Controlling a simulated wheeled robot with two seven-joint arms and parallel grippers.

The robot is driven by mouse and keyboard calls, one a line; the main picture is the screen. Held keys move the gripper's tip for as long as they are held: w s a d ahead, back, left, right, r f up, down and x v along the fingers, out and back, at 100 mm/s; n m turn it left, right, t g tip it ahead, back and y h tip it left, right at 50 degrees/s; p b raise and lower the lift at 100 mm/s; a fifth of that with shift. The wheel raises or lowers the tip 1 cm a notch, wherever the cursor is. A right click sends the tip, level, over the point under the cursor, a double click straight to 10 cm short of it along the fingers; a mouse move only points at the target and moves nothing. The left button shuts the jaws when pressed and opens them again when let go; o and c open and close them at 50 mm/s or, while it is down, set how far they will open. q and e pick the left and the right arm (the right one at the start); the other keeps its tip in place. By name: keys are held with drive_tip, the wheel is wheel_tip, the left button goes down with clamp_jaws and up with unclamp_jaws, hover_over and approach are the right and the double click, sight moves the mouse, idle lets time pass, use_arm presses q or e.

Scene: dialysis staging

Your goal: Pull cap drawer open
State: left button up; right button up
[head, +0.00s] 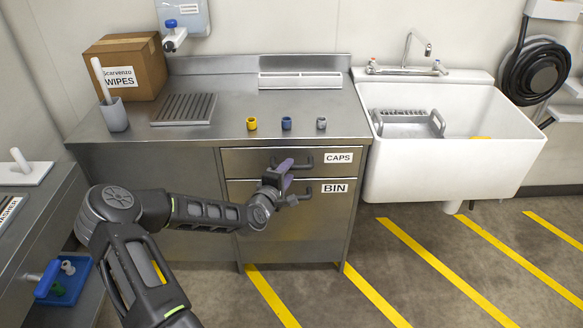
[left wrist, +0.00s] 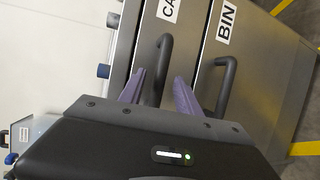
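The cap drawer (head: 238,160), labelled CAPS, is the upper drawer of the steel cabinet and looks shut. Its dark bar handle (head: 305,163) is partly hidden by my left gripper (head: 286,174) in the head view. In the left wrist view the CAPS handle (left wrist: 165,60) shows between the two purple fingers of my left gripper (left wrist: 161,80), with a gap visible on both sides. The gripper is open; I cannot tell how deep the handle sits between the fingers. My right gripper is not in view.
The BIN drawer (head: 300,220) with its own handle (left wrist: 228,85) lies just below, close to one finger. Yellow (head: 251,123), blue (head: 286,123) and grey (head: 321,123) caps stand on the counter above. A white sink (head: 450,160) is at right. Striped floor in front is clear.

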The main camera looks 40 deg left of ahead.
sight(292, 167)
use_arm(q)
drive_tip(key=shift+x, duration=1.8)
drive_tip(key=shift+c, duration=0.2)
clamp_jaws()
